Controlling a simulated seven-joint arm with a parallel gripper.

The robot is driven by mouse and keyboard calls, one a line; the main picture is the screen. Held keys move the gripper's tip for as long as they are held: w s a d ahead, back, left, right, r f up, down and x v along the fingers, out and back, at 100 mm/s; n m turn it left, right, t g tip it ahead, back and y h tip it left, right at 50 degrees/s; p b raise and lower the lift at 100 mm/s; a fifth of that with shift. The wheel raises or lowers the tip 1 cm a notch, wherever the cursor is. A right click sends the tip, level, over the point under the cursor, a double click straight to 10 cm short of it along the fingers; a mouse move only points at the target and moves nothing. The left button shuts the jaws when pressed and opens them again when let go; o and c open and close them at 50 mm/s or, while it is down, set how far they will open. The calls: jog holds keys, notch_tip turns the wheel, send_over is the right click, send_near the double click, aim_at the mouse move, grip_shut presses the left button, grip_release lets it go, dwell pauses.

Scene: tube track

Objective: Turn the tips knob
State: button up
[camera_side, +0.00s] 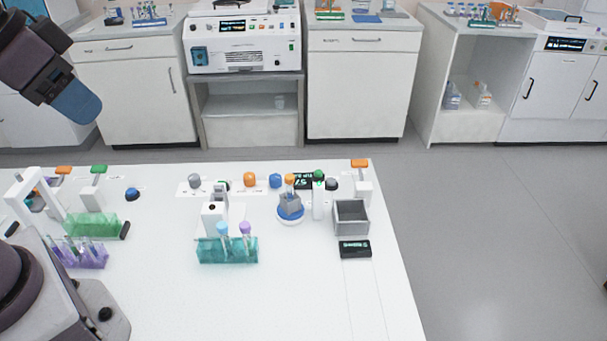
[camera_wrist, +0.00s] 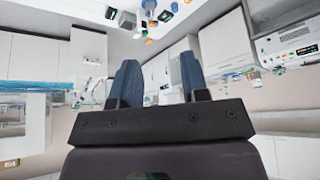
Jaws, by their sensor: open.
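Several round knobs stand on the white table in the side view: a grey knob (camera_side: 195,181), an orange knob (camera_side: 250,179), a blue knob (camera_side: 276,180), a dark knob (camera_side: 332,184) and another blue knob (camera_side: 132,194) to the left. Their labels are too small to read, so I cannot tell which is the tips knob. My gripper (camera_side: 80,104) is at the upper left, high above the table and far from the knobs. In the wrist view my gripper (camera_wrist: 159,80) shows two blue fingers spread apart with nothing between them.
A teal tube rack (camera_side: 227,250) with capped tubes stands mid-table. A green rack (camera_side: 91,225) and a purple rack (camera_side: 86,253) stand at left. A grey open bin (camera_side: 351,217) and a black display (camera_side: 355,249) are at right. The front middle of the table is clear.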

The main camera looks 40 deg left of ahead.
jog(key=shift+o, duration=1.4)
jog(key=m+g, duration=0.6)
jog(key=m, duration=0.6)
send_over(193, 176)
notch_tip(193, 176, down, 22)
jog(key=f, duration=0.1)
notch_tip(193, 176, down, 12)
jog(key=shift+s+d+r, duration=0.1)
jog(key=shift+r, duration=0.05)
jog(key=c, duration=0.9)
